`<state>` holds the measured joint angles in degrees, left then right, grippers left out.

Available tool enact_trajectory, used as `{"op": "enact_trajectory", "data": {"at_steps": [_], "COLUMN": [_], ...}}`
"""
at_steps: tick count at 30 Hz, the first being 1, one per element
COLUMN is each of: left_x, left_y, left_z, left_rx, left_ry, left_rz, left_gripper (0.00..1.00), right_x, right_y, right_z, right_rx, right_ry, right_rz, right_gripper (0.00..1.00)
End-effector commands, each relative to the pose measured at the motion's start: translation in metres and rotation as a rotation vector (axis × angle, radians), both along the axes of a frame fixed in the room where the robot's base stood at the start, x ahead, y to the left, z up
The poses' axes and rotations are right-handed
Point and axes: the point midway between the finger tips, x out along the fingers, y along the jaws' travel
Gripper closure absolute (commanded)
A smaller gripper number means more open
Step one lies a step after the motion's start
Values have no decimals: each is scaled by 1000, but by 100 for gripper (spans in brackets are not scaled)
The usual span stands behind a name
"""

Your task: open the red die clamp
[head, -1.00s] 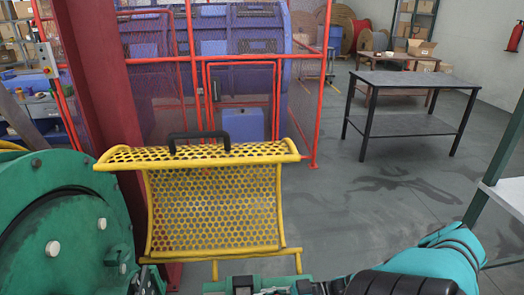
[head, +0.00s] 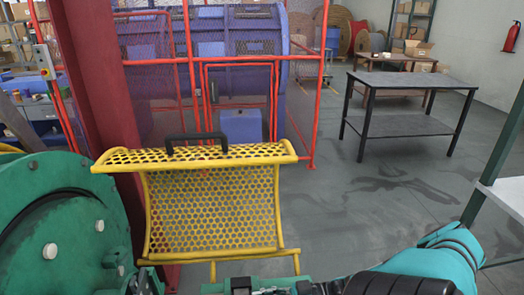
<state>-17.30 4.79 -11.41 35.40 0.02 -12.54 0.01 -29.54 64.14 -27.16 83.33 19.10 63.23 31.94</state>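I cannot make out a red die clamp in the head view. A yellow perforated guard (head: 210,210) with a black handle (head: 196,138) stands tilted up in front of me. A green machine housing (head: 60,225) with pale bolts is at the left. Green machine parts (head: 262,287) show at the bottom edge below the guard, mostly cut off. A teal and black arm of mine comes in at the bottom right, and its gripper is out of the picture. My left gripper is not in view.
A dark red column (head: 92,100) rises behind the green housing. Red-framed mesh fencing (head: 240,62) encloses blue machinery behind the guard. A grey table (head: 412,90) stands at the back right. A shelf edge (head: 503,195) is close at the right. The floor between is clear.

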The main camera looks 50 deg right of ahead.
Motion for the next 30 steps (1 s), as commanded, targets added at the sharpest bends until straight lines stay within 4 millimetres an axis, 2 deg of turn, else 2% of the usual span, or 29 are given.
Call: {"op": "enact_trajectory", "data": {"at_steps": [18,30], "left_x": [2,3], "left_y": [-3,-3], "left_z": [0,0], "left_rx": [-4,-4], "left_ry": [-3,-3], "left_rz": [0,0], "left_gripper": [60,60], "right_x": [-78,-86], "right_y": [-75,-83], "right_z": [-1,0], "right_rx": [-2,0], "right_ry": [2,0], "right_rz": [0,1], "right_gripper": [66,66]}}
